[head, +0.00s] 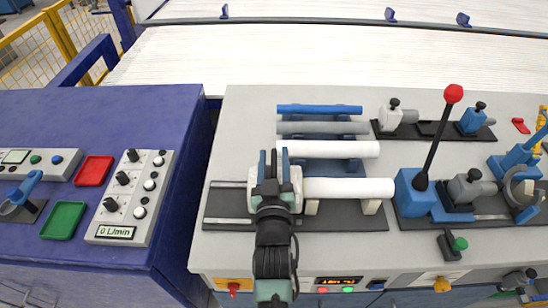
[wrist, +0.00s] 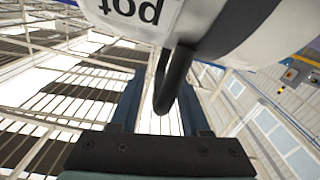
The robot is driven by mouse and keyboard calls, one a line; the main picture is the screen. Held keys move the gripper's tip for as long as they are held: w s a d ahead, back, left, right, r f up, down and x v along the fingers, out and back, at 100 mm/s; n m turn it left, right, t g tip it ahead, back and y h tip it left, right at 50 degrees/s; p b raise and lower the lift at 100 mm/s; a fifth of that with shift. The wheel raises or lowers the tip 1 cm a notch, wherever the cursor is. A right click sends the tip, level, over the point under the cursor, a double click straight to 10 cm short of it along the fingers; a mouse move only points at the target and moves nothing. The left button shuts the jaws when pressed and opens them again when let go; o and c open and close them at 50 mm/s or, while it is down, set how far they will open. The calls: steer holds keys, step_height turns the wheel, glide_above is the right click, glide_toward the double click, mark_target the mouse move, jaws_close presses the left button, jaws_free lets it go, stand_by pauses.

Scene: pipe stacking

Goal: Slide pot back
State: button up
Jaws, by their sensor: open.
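The pot, a white and grey rounded body, shows in the head view (head: 253,188) behind and beside my gripper, above the dark base plate with rails (head: 225,205). In the wrist view its white body with an upside-down "pot" label (wrist: 135,14) fills the top. Its dark curved handle (wrist: 170,95) hangs between my fingers. My gripper (head: 273,158) is at the pot, its two blue fingers open on either side of the handle in the wrist view (wrist: 160,103). I cannot tell whether either finger touches the handle. My arm hides much of the pot in the head view.
A white pipe (head: 350,188) lies just right of the pot on pale supports. Another white pipe (head: 335,149), a grey pipe (head: 325,128) and a blue pipe (head: 320,110) lie behind. The left of the rails is clear.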

steer(key=shift+c, duration=0.2)
jaws_close()
stand_by(1.1)
